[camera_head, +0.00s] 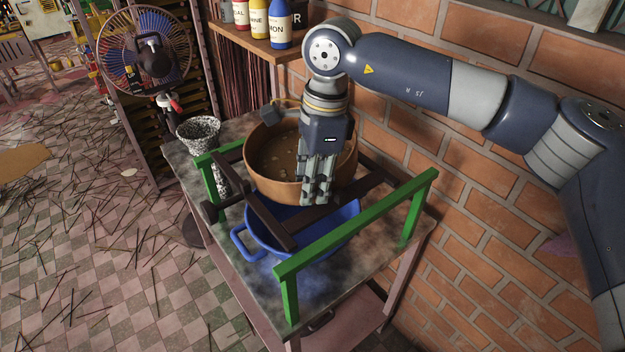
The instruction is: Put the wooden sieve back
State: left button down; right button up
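The round wooden sieve (265,183) has a tan wooden wall and a brown inside with small light bits on it. It is at the dark wooden rails (268,218) of a green-ended frame, above a blue basin (240,243). Whether it rests fully on the rails cannot be told. My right gripper (317,198) points down at the sieve's right front wall, with its fingertips reaching below the rim. The fingers overlap the wall, and their hold on it is not clear. My arm hides part of the sieve's back right side. My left gripper is not in view.
The frame's green bars (362,222) stand on a stained table (400,247) against a brick wall (470,200). A shelf (245,40) with bottles is behind. A fan (150,55) is at the back left.

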jog(key=r, duration=0.1)
jog(key=r+b, duration=0.1)
jog(key=d+r+b, duration=0.1)
jog(key=r, duration=0.1)
jog(key=shift+w, duration=0.25)
jog(key=r, duration=0.5)
jog(key=shift+d, duration=0.3)
jog(key=shift+d+r, duration=0.1)
jog(key=shift+r, duration=0.6)
